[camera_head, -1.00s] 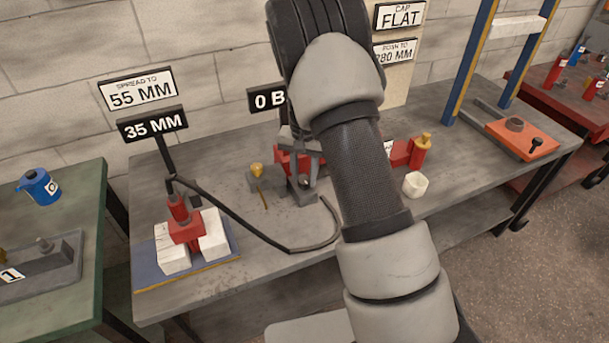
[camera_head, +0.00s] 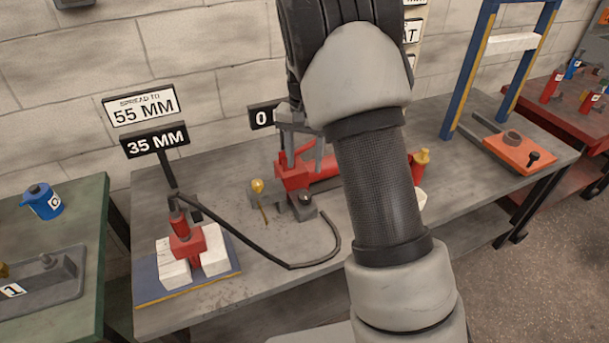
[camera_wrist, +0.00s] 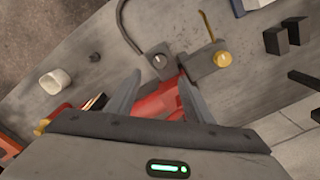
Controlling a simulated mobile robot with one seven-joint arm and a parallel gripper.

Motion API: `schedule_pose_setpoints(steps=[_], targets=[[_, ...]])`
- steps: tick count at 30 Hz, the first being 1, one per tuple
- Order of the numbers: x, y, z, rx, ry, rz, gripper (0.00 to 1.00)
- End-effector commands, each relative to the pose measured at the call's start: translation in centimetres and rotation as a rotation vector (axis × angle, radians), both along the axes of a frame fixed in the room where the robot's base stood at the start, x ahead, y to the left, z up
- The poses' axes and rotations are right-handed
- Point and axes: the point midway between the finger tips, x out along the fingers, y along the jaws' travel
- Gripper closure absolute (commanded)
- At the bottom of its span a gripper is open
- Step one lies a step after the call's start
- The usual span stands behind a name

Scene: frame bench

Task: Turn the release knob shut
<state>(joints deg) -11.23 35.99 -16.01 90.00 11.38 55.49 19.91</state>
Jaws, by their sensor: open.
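A red hand pump (camera_head: 322,167) lies on the grey bench, partly hidden by my arm. At its left end is a block with a small dark round knob (camera_head: 305,198), which also shows in the wrist view (camera_wrist: 160,60). A brass knob (camera_head: 257,186) stands on a separate grey block just left of it, and shows in the wrist view (camera_wrist: 222,58). I cannot tell from a label which is the release knob. My gripper (camera_head: 302,150) is open and empty above the pump's left end. In the wrist view its fingers (camera_wrist: 157,92) straddle the red body, with both knobs beyond the tips.
A black hose runs left from the pump to a red spreader (camera_head: 187,240) between white blocks. The sign there reads 35 MM (camera_head: 155,141), under one reading SPREAD TO 55 MM (camera_head: 140,106). A white cup (camera_wrist: 55,82) stands near the pump. A blue press frame (camera_head: 465,75) stands right.

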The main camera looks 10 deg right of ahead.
Motion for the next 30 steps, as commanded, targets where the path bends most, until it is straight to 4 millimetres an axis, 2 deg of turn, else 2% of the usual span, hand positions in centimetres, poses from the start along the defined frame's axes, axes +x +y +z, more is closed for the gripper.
schedule_pose_setpoints(steps=[1, 3, 9, 26, 30], targets=[[0.1, 0.0, 1.4, -0.001, -0.003, 0.0, 0.52], [0.1, 0.0, 2.7, -0.001, -0.003, 0.0, 0.52], [0.0, 0.0, 5.1, 0.0, -0.001, 0.0, 0.52], [-0.1, 0.0, 5.8, 0.0, 0.0, 0.0, 0.52], [-1.2, -0.1, 7.8, 0.013, -0.028, 0.015, 0.52]])
